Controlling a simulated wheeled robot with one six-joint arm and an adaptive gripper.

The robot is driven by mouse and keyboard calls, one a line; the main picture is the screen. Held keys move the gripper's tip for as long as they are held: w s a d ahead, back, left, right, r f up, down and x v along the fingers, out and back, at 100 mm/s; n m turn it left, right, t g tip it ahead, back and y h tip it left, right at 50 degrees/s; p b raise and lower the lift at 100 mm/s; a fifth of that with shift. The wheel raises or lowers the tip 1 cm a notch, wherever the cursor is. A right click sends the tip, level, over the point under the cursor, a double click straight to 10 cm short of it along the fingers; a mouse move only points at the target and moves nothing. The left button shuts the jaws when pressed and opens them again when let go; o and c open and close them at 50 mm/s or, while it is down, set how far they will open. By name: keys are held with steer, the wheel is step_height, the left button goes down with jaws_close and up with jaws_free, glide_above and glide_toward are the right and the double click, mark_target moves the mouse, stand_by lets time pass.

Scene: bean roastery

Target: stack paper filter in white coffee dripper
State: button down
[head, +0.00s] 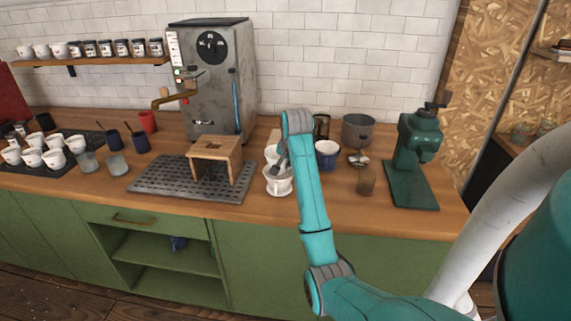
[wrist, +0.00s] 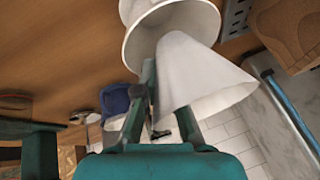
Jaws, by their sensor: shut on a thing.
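The paper filter (wrist: 195,75) is a white cone, large in the wrist view. My gripper (wrist: 152,92) is shut on it, with a finger against its side. The white coffee dripper (wrist: 140,40) shows at the top of the wrist view, partly cut off and overlapped by the filter. In the head view the white dripper (head: 278,188) stands on the wooden counter, left of my forearm. My gripper (head: 281,160) is just above it there, partly hidden by the arm. The filter is hard to tell apart from the white ware there, and I cannot tell whether it touches the dripper.
A wooden stand (head: 216,150) on a perforated metal tray (head: 150,181) is to the left. A blue-and-white cup (head: 327,154), a grey pot (head: 358,130) and a small brown cup (head: 366,181) are to the right. A green grinder (head: 413,160) stands farther right. The counter's front edge is fairly clear.

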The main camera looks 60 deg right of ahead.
steer(key=shift+f, duration=0.6)
steer(key=c, duration=1.3)
jaws_free()
